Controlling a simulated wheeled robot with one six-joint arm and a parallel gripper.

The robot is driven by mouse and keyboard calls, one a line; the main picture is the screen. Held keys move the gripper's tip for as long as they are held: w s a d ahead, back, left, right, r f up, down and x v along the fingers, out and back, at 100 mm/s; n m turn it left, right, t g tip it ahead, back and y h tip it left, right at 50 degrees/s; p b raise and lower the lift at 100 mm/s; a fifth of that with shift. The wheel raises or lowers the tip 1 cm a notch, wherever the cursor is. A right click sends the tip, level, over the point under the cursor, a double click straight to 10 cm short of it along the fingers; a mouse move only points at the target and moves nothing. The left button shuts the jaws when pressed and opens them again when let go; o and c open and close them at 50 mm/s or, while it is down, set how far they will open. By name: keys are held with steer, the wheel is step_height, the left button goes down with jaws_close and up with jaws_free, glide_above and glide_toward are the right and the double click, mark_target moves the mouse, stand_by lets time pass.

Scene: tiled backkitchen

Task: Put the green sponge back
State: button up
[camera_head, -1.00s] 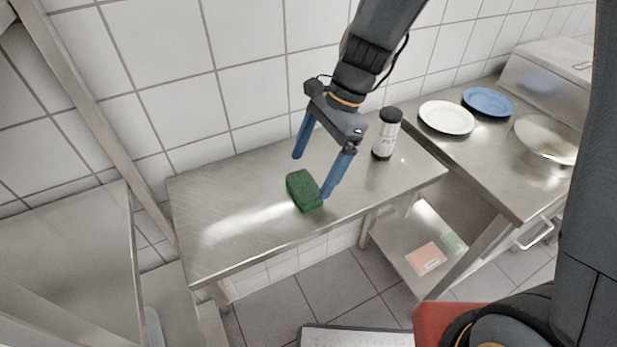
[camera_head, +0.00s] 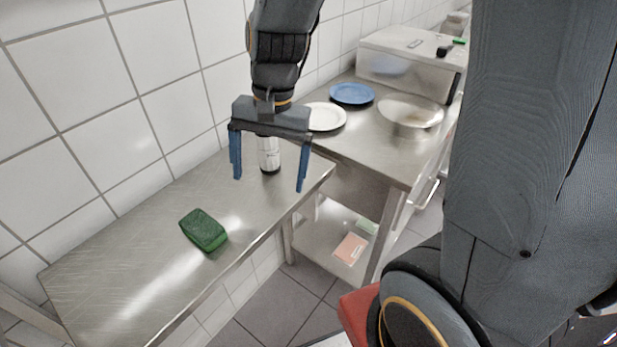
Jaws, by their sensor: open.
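The green sponge (camera_head: 204,230) lies on the steel table (camera_head: 120,270), toward its front edge. My gripper (camera_head: 268,178) is open and empty, with its blue fingers spread. It hangs above the right part of the table, up and to the right of the sponge and apart from it. Behind the fingers stands a white bottle (camera_head: 268,155), its top hidden by my gripper.
A counter (camera_head: 362,143) at the right holds a white plate (camera_head: 326,117), a blue plate (camera_head: 351,93) and a metal bowl (camera_head: 410,112). A pink item (camera_head: 350,247) and a pale green item (camera_head: 367,227) lie on the low shelf. The table's left part is clear.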

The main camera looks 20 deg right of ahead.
steer(key=s+d+f+n+t+h, duration=0.1)
steer(key=s+d+f+n, duration=0.1)
steer(key=d+n, duration=0.4)
steer(key=s+d, duration=0.1)
steer(key=d, duration=0.1)
steer(key=shift+s+d+t+h, duration=0.2)
steer(key=shift+d+t+h, duration=0.15)
steer(key=shift+t+h, duration=0.05)
steer(key=shift+f, duration=0.25)
steer(key=shift+c, duration=0.5)
